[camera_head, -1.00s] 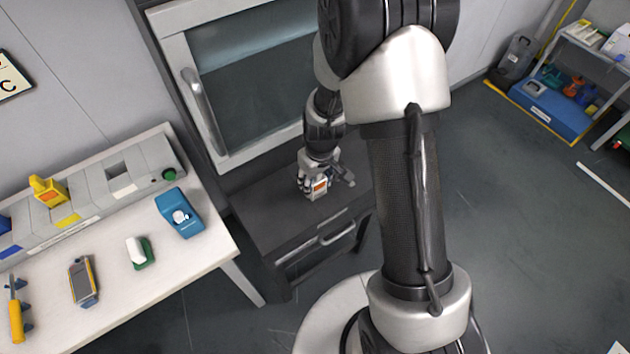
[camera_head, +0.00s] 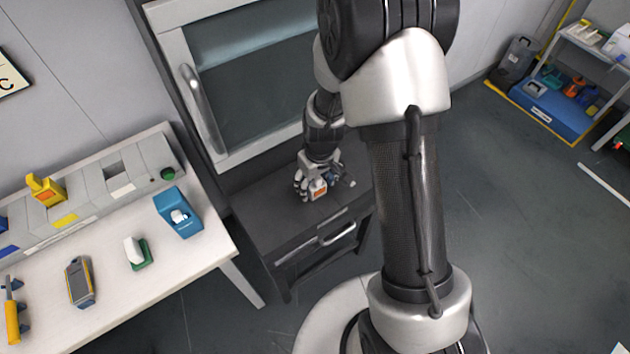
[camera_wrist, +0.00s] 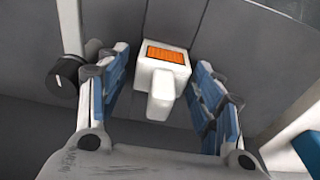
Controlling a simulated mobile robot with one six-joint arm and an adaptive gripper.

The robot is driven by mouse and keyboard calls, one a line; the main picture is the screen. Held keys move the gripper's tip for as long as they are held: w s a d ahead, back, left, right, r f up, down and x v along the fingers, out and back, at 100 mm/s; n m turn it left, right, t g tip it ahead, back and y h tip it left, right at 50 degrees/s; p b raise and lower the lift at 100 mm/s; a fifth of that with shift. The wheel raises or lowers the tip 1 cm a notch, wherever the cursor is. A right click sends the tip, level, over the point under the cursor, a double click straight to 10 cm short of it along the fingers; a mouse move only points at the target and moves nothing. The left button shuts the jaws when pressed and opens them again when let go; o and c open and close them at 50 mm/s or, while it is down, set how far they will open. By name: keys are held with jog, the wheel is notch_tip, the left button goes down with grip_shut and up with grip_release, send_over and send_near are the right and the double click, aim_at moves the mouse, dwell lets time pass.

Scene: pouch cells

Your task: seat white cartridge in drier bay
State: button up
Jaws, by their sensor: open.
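A white cartridge (camera_head: 318,188) with an orange panel stands on the dark top of a low cabinet. In the wrist view the cartridge (camera_wrist: 162,75) sits between the fingers of my gripper (camera_wrist: 160,100), with gaps visible on both sides. My gripper (camera_head: 318,184) is open around it, its wrist partly hiding the view from the head. The grey drier (camera_head: 90,195) stands on the white bench at the left. It has an empty dark bay (camera_head: 117,171) with a white label in front. A yellow cartridge (camera_head: 45,190) sits in another bay.
A glass-doored cabinet (camera_head: 255,100) with a bar handle rises behind my gripper. On the bench (camera_head: 200,255) are a blue box (camera_head: 178,212), a white block on a green base (camera_head: 136,252), a handheld meter (camera_head: 80,282) and a yellow-handled tool (camera_head: 12,315). Dark floor lies right.

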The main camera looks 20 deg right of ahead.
jog(key=shift+r+p, duration=0.55)
jog(key=r+p, duration=0.1)
jog(key=r, duration=0.3)
jog(key=s+r+p, duration=0.1)
jog(key=r, duration=0.3)
jog(key=r+p, duration=0.2)
jog(key=r, duration=0.2)
jog(key=shift+s+d+r, duration=0.2)
jog(key=shift+s+r, duration=0.05)
jog(key=s+r+m+t, duration=0.3)
jog(key=s+r, duration=1.7)
jog(key=r, duration=0.1)
jog(key=shift+s+m, duration=0.15)
jog(key=shift+m, duration=0.15)
jog(key=shift+r, duration=0.1)
